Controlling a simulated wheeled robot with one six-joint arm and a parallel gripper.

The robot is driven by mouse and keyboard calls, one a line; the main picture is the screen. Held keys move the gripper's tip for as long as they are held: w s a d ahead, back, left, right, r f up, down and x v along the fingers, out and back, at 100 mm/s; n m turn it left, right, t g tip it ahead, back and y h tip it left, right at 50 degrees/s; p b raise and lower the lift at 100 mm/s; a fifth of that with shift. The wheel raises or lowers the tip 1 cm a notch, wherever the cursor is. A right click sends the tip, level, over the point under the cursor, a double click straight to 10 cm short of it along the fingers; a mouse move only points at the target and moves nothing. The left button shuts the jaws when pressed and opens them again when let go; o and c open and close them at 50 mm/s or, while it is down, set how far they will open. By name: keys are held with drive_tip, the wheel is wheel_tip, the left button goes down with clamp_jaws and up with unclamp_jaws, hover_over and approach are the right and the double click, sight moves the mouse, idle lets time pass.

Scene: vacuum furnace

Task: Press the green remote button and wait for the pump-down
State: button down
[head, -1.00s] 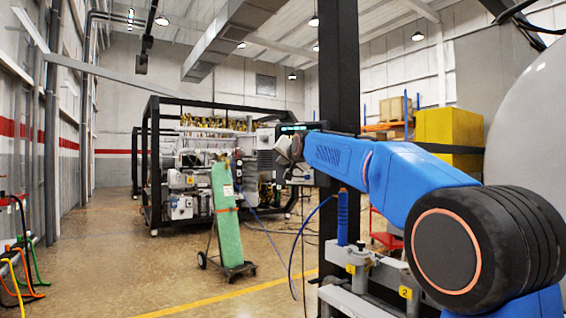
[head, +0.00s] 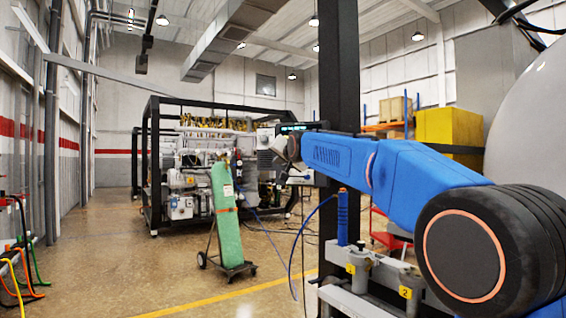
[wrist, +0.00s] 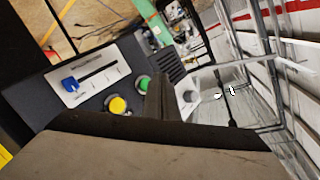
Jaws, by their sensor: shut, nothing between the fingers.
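The remote is a dark control box (wrist: 84,84) in the wrist view. It carries the green button (wrist: 142,83), a yellow button (wrist: 117,104) and a blue slider knob (wrist: 70,84) on a white scale plate. My gripper (wrist: 160,82) is shut and empty, its dark fingers just right of the green button in the picture. The fingers overlap the button's right edge in view; I cannot tell whether they touch it. In the head view my blue arm reaches left past the black post, and the small buttons cannot be made out.
A black post (head: 338,60) stands close behind my arm. A green gas cylinder (head: 226,215) stands on a cart on the open floor. A black-framed machine (head: 150,165) stands behind it. The large grey vessel (head: 535,130) is at the right.

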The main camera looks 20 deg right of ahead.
drive_tip(key=shift+s+a, duration=1.35)
drive_tip(key=shift+s, duration=0.15)
drive_tip(key=shift+s+f, duration=0.1)
drive_tip(key=s+d+f+n+g, duration=0.2)
drive_tip(key=s+f+g, duration=0.2)
drive_tip(key=s+f, duration=1.2)
drive_tip(key=s+d+f+n+g, duration=0.2)
drive_tip(key=s+d+f+g, duration=0.1)
drive_tip(key=s+f, duration=1.3)
drive_tip(key=s+d+f+n+g, duration=0.2)
drive_tip(key=s+f+g, duration=0.2)
drive_tip(key=s+f, duration=1.3)
drive_tip(key=s, duration=0.5)
drive_tip(key=shift+d+n+g+h, duration=0.2)
drive_tip(key=shift+n+g+h, duration=0.1)
drive_tip(key=shift+n+h, duration=0.1)
